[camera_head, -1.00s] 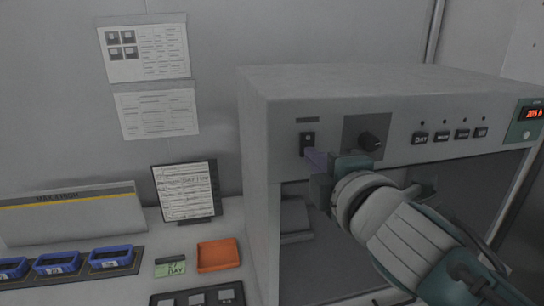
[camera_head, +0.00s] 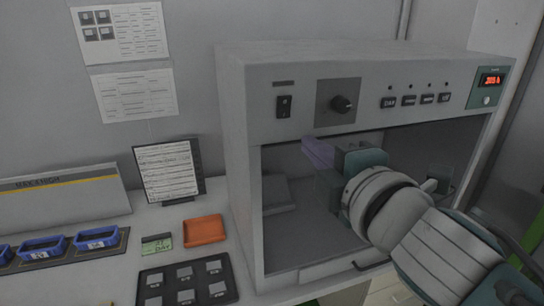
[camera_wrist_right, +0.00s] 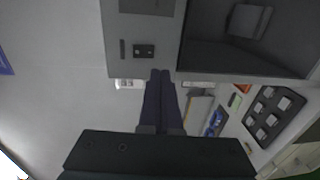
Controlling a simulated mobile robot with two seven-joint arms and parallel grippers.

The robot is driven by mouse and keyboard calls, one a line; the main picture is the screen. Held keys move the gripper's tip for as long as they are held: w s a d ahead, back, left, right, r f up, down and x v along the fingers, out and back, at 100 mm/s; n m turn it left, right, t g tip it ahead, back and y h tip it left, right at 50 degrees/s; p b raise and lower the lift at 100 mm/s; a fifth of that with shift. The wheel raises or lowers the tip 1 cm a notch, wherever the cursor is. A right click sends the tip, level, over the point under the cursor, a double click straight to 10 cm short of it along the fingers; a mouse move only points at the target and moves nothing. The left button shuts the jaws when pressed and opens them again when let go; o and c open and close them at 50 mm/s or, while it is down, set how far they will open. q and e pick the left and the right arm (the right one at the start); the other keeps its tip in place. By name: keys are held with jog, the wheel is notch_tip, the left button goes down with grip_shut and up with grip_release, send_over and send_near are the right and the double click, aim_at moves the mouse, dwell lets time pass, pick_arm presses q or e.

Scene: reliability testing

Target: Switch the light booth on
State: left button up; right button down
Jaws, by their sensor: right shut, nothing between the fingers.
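The light booth (camera_head: 246,95) is a grey box with an open front, and its inside looks dim. On the left of its front panel is a small black rocker switch (camera_head: 283,106), which also shows in the right wrist view (camera_wrist_right: 144,51). Which way the rocker is pressed is too small to tell. My right gripper (camera_head: 310,143) is shut and empty, its purple-blue fingers below and to the right of the switch, apart from it. In the wrist view its closed fingertips (camera_wrist_right: 160,74) point toward the booth's panel. My left gripper is not in view.
The panel also has a black knob (camera_head: 342,104), a row of buttons (camera_head: 410,100) and a red-lit display (camera_head: 491,80). On the counter at left are a framed sheet (camera_head: 168,172), an orange tray (camera_head: 205,230), a black sample tray (camera_head: 187,281) and blue bins (camera_head: 96,239).

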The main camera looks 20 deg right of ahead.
jog(key=s, duration=0.3)
jog(key=s+b, duration=0.1)
jog(key=s, duration=0.1)
jog(key=shift+d+f, duration=0.1)
jog(key=shift+f, duration=0.2)
